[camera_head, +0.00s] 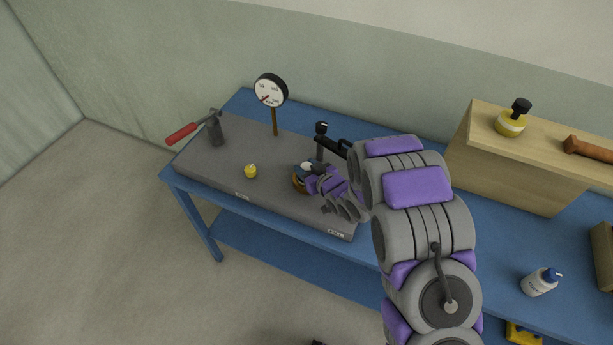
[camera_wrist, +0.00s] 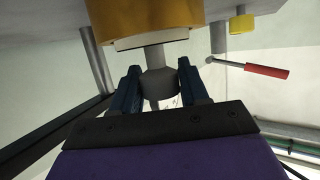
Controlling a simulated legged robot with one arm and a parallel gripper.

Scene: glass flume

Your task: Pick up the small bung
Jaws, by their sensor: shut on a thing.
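A small yellow bung (camera_head: 250,171) sits on the grey slab (camera_head: 225,172), left of my gripper and apart from it. It also shows in the wrist view (camera_wrist: 242,23) at the top right. My gripper (camera_head: 304,174) is over the slab's right part. In the wrist view my gripper's blue fingers (camera_wrist: 160,82) are shut on the grey knob (camera_wrist: 158,88) of a wider orange-yellow bung (camera_wrist: 145,20) with a pale face. In the head view this bung (camera_head: 298,183) is mostly hidden by my gripper. I cannot tell whether it touches the slab.
A gauge on a post (camera_head: 270,91) and a red-handled tool (camera_head: 182,133) stand at the slab's back and left. A black-topped fitting (camera_head: 321,129) is behind my gripper. A wooden box (camera_head: 500,165) with a yellow-and-black item (camera_head: 511,122) and a bottle (camera_head: 541,282) are right.

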